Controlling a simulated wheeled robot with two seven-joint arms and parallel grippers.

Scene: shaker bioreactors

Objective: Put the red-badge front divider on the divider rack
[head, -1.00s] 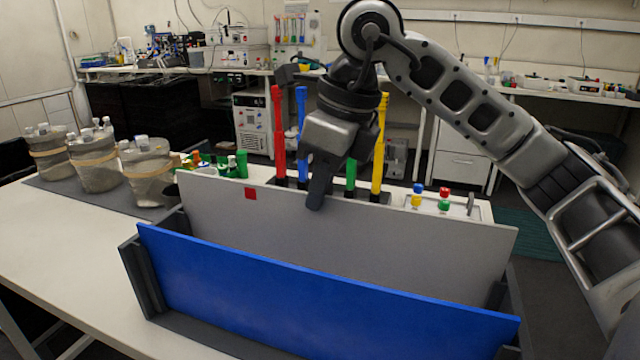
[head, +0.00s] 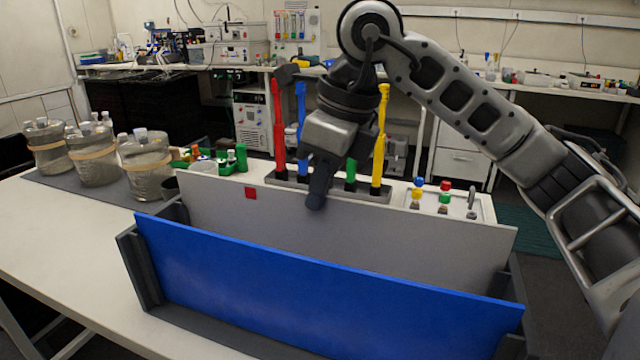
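The red-badge front divider (head: 400,240) is a wide, upright grey panel with a small red square near its upper left. My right gripper (head: 317,195) points down at its top edge, with one dark finger in front of the panel. It appears shut on that edge; the other finger is hidden. The dark grey divider rack (head: 140,270) stands on the table, with end posts at left and right. A blue panel (head: 320,290) stands in it, in front of the grey panel. The blue panel hides the grey panel's lower edge, so I cannot tell whether it touches the rack. My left gripper is not in view.
Behind the panel, a dark holder (head: 290,182) carries red, blue, green and yellow handled tools. A tray (head: 480,212) with coloured-cap vials is right of it. Several jars (head: 95,165) stand on a mat at left. The table (head: 60,250) at front left is clear.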

